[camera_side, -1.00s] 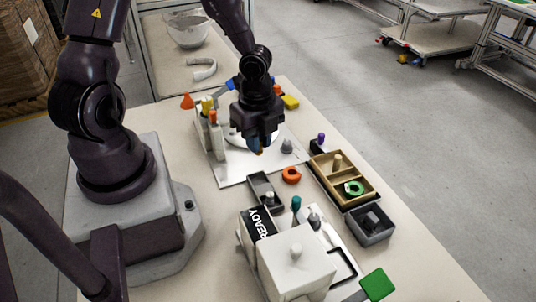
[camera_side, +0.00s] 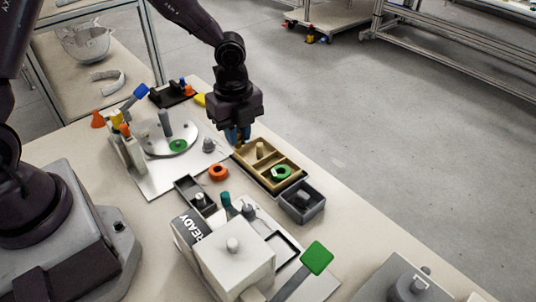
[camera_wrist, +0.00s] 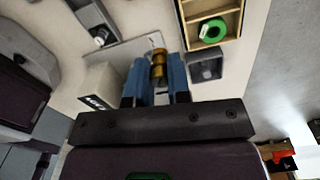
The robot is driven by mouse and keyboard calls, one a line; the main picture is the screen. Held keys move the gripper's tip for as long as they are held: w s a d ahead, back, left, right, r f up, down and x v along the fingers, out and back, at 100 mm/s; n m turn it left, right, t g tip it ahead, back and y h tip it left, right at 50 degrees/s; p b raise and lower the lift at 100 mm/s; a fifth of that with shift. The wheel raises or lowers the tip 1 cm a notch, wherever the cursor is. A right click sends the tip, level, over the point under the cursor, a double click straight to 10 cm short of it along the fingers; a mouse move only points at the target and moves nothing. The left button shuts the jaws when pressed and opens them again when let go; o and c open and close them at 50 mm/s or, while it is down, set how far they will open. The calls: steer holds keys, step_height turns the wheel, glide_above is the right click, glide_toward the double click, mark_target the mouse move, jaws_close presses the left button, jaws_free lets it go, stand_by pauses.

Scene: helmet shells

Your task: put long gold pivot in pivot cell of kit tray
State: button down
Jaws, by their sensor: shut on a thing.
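My gripper (camera_side: 238,136) is shut on the long gold pivot (camera_wrist: 158,66), which sticks out between the blue fingers in the wrist view. In the side view the fingers hide most of the pivot. The kit tray (camera_side: 297,176) is a tan, walled box with several cells. My gripper is at the tray's far left end in the side view; I cannot tell its exact height above it. A tan upright peg (camera_side: 260,150) stands in the far part of the tray. A green ring (camera_side: 282,173) lies in a nearer cell.
A dark grey square bin (camera_side: 302,201) stands against the tray's near end. An orange ring (camera_side: 218,172) and a small dark tray (camera_side: 188,187) lie to the left. A white READY box (camera_side: 235,262) stands in front. A plate with a round disc (camera_side: 165,150) is behind left.

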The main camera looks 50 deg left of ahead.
steer(key=w+f, duration=0.6)
steer(key=w, duration=0.1)
steer(key=shift+d+f, duration=0.3)
steer(key=f, duration=0.3)
steer(key=shift+w, duration=0.3)
steer(key=shift+f, duration=0.3)
steer(key=shift+f, duration=0.1)
